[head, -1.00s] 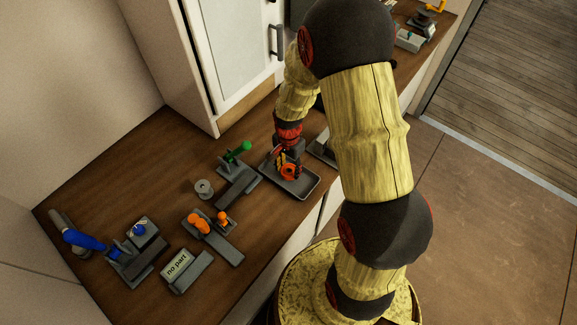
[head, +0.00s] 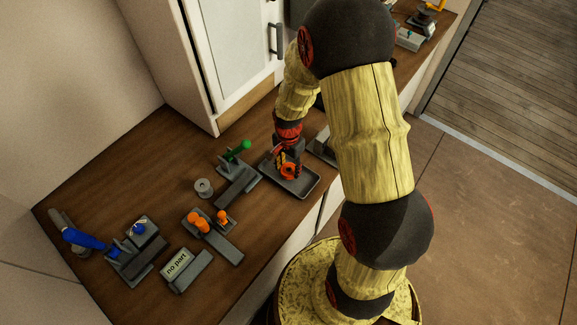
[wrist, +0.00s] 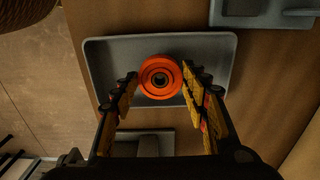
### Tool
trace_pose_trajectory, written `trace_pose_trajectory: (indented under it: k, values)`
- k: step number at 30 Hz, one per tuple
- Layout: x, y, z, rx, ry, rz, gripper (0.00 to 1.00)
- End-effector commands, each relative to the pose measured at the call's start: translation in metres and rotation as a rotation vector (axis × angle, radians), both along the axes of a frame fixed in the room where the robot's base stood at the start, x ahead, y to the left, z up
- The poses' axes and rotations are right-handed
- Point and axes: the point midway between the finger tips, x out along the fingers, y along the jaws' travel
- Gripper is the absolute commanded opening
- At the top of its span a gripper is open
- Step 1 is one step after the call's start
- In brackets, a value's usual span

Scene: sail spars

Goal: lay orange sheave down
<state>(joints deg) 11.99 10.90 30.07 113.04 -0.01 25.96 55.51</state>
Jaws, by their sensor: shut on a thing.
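The orange sheave (head: 289,171) is a round grooved wheel with a dark hub. In the wrist view the sheave (wrist: 160,64) shows face-on between my fingertips, over the grey tray (wrist: 215,62). My gripper (wrist: 160,78) is shut on it, with one finger on each side. In the head view my gripper (head: 284,158) points down over the tray (head: 306,186), and the sheave is at or just above the tray floor. I cannot tell whether it touches the floor.
Left of the tray stand a green-handled fixture (head: 238,157), a grey spool (head: 204,188), a fixture with orange parts (head: 222,240), a "no part" block (head: 178,265) and a blue-handled fixture (head: 85,240). A white cabinet (head: 235,50) rises behind. The tray's right half is bare.

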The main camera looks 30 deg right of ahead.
Motion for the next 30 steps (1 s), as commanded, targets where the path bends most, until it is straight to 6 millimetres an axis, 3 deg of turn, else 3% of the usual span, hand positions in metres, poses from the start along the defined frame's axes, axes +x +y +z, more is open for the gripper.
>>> trace_pose_trajectory:
  k: [29, 30]
  values:
    - [0.001, 0.000, -0.020, -0.001, -0.001, 0.000, 0.23]
    - [0.000, 0.000, -0.020, -0.001, -0.001, 0.000, 0.46]
